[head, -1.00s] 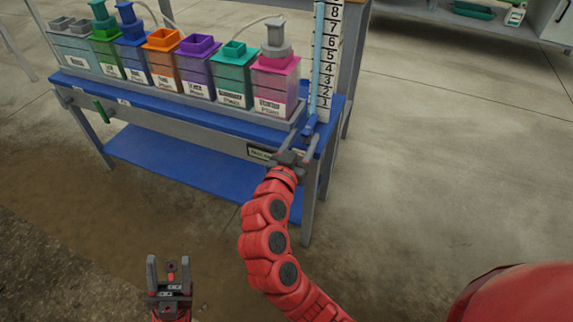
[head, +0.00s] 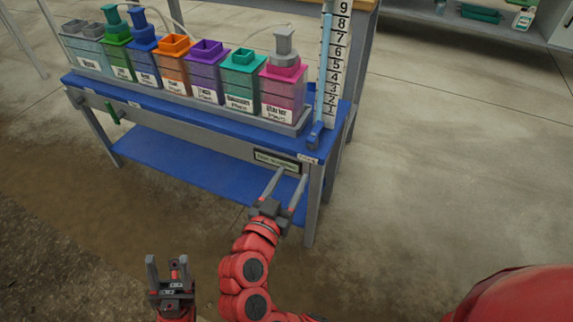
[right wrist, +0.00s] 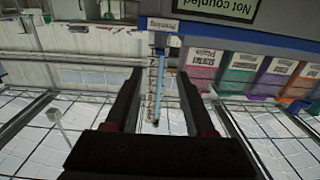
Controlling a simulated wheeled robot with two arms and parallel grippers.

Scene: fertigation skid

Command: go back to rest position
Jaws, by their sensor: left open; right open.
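My right gripper (head: 283,187) is open and empty in the head view, just in front of the skid's right front leg and below the blue top's edge. Its two dark fingers also show in the right wrist view (right wrist: 160,85), with nothing between them but the distant scale. My left gripper (head: 168,271) is open and empty at the bottom left of the head view, over the floor and apart from the skid.
The skid's blue top (head: 205,108) carries a row of coloured tanks, the pink one (head: 284,92) rightmost. A numbered scale (head: 334,70) with a blue tube stands at its right end. A label plate (head: 277,160) is on the front. The floor (head: 440,170) to the right is clear.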

